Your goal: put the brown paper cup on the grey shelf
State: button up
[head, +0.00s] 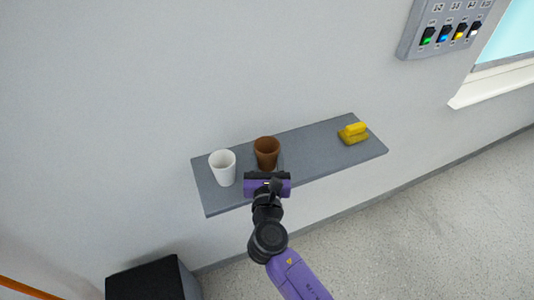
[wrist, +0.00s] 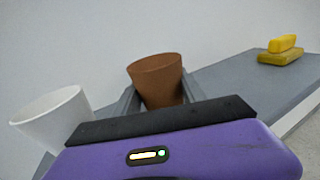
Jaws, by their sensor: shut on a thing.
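The brown paper cup (head: 267,150) is upright at the grey shelf, right of a white cup; it also shows in the wrist view (wrist: 158,80). My gripper (head: 267,168) reaches in from the front and is shut on the brown cup, with a finger on each side of it in the wrist view (wrist: 158,98). The grey shelf (head: 315,145) is a flat board on the wall. The cup's base is hidden behind my gripper, so I cannot tell whether it touches the shelf.
A white cup (head: 223,168) stands close on the left. A yellow block-like object (head: 353,133) lies at the shelf's right end. The shelf between it and the brown cup is clear. A switch panel (head: 450,30) is on the wall above right. A black box (head: 150,280) stands below left.

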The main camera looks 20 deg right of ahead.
jog(key=shift+f, duration=0.2)
jog(key=o, duration=1.3)
jog(key=shift+r, duration=0.1)
jog(key=shift+r, duration=0.15)
jog(key=b+v, duration=0.2)
jog(key=v, duration=1)
